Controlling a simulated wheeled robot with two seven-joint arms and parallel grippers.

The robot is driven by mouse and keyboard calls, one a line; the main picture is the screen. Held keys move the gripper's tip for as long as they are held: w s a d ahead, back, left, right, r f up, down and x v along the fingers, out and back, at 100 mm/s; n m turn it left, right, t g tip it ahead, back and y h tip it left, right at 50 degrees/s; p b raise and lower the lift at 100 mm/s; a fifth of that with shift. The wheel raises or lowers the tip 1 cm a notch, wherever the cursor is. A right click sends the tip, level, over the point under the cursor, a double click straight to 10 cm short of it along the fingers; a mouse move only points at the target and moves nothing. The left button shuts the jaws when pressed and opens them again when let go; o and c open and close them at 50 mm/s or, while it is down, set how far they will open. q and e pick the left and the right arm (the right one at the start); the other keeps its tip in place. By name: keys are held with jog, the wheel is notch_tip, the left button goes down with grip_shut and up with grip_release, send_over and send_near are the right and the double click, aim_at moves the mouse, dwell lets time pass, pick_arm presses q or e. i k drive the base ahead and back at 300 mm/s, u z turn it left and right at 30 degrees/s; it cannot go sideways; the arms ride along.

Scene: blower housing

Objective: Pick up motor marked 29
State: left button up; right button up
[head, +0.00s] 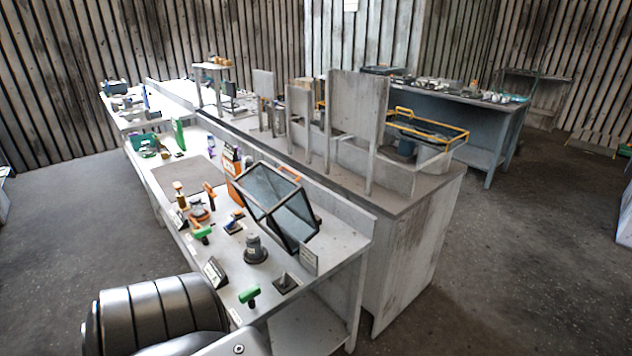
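A dark grey, stepped round part (255,252) that looks like a motor stands upright on the near workbench (335,243), in front of a black-framed glass box (278,203). No number 29 can be read on it or on any other part at this size, so I cannot tell which one is marked 29. Small tent-shaped label cards (214,271) stand along the bench, too small to read. Neither of my grippers shows in the head view. A dark ribbed part, likely of my own arm, fills the bottom left.
Green-handled tools (249,295), a small dark square block (286,283) and an orange box (232,161) share the near bench. A grey counter (420,190) with upright panels and a yellow-framed tray (440,131) stands behind. Open floor (500,270) lies at the right.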

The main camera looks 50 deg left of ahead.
aim_at(255, 251)
jog(key=i, duration=1.95)
jog(key=u, duration=3.15)
jog(key=k, duration=0.55)
jog(key=z, duration=0.25)
jog(key=i, duration=1)
jog(key=u, duration=0.15)
